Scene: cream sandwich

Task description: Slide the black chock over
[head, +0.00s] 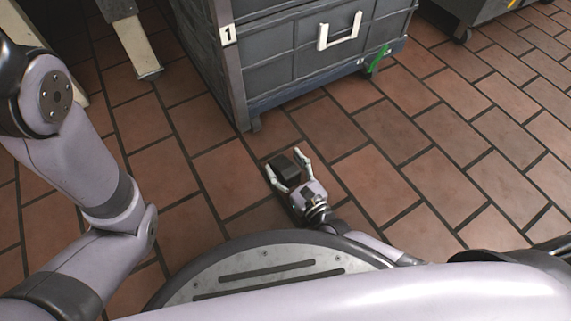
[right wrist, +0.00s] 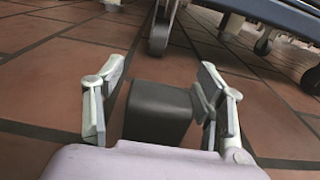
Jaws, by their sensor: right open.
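The black chock (head: 284,169) is a small dark block on the tiled floor, just in front of the grey cart's near corner. In the right wrist view the chock (right wrist: 157,112) stands between the two fingers, its lower part hidden by my gripper's body. My right gripper (head: 286,167) is open, low at the floor, with one finger on each side of the chock. In the right wrist view the right finger of the gripper (right wrist: 160,98) is close to the chock; I cannot tell if it touches. A gap shows at the left finger. My left gripper is out of view; only my left arm shows.
The grey cart (head: 285,50) marked 1, with a white handle (head: 339,31), stands behind the chock. A caster wheel (right wrist: 161,33) is beyond the chock in the right wrist view. A green item (head: 378,60) is at the cart's base. Floor to the right is clear.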

